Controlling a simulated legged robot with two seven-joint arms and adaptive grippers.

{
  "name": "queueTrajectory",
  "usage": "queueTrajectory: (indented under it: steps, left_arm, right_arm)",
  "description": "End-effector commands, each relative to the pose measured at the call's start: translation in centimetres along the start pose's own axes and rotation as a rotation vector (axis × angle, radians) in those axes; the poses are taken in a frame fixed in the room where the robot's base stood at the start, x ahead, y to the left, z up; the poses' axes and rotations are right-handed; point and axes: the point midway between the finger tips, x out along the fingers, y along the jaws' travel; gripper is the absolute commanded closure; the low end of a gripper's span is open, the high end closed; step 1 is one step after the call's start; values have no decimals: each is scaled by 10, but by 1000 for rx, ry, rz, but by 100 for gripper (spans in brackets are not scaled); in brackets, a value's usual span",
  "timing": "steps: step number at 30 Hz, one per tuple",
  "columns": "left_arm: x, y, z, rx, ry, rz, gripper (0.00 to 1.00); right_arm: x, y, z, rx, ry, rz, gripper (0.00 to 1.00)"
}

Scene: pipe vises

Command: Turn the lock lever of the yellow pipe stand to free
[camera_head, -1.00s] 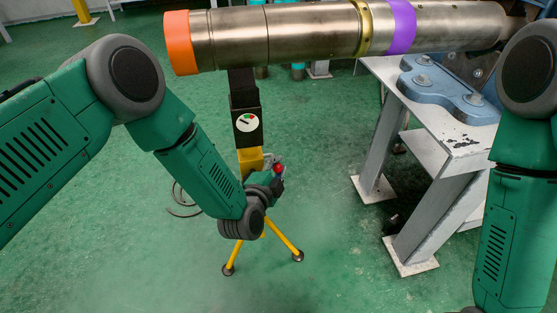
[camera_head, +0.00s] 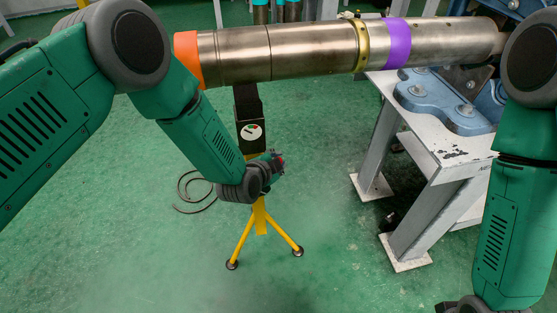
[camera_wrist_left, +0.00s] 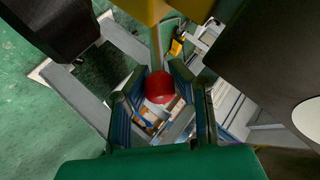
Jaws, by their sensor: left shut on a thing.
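The yellow pipe stand (camera_head: 261,215) stands on splayed legs under the orange-ended left part of the steel pipe (camera_head: 310,50). Its black upper part (camera_head: 246,105) carries a round white dial (camera_head: 251,131) with small coloured marks, too small to read surely. My left gripper (camera_head: 277,163) is in front of the stand just below the dial. In the left wrist view its fingers are shut on the red knob (camera_wrist_left: 160,87) of the lock lever, whose grey rod runs up toward a yellow part. My right gripper (camera_head: 470,305) shows only partly at the bottom edge.
A grey steel table (camera_head: 455,150) with a blue vise (camera_head: 445,100) stands at the right, under the pipe. A dark cable (camera_head: 190,195) lies coiled on the green floor left of the stand. The floor in front is clear.

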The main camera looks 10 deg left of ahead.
Motion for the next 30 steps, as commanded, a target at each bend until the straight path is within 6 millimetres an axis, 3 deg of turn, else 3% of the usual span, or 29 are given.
queueTrajectory:
  steps: [5, 6, 8, 20, 23, 30]
  left_arm:
    - [1, -4, -3, 3, 7, -9, 100]
    - [1, -4, -3, 3, 7, -9, 76]
    - [1, -4, -3, 2, 7, -8, 58]
    - [-4, -2, -1, 2, 2, -4, 58]
    - [-16, -1, -1, 3, 2, -2, 58]
    - [-64, -1, -1, 3, 2, -1, 58]
  right_arm:
    - [0, 0, 0, 0, 0, 0, 60]
    - [0, 0, 0, 0, 0, 0, 60]
    - [0, 0, 0, 0, 0, 0, 60]
    - [-1, 0, 2, 0, 3, 0, 60]
    - [-1, 0, 2, 0, 3, 0, 60]
    - [-1, 0, 2, 0, 3, 0, 60]
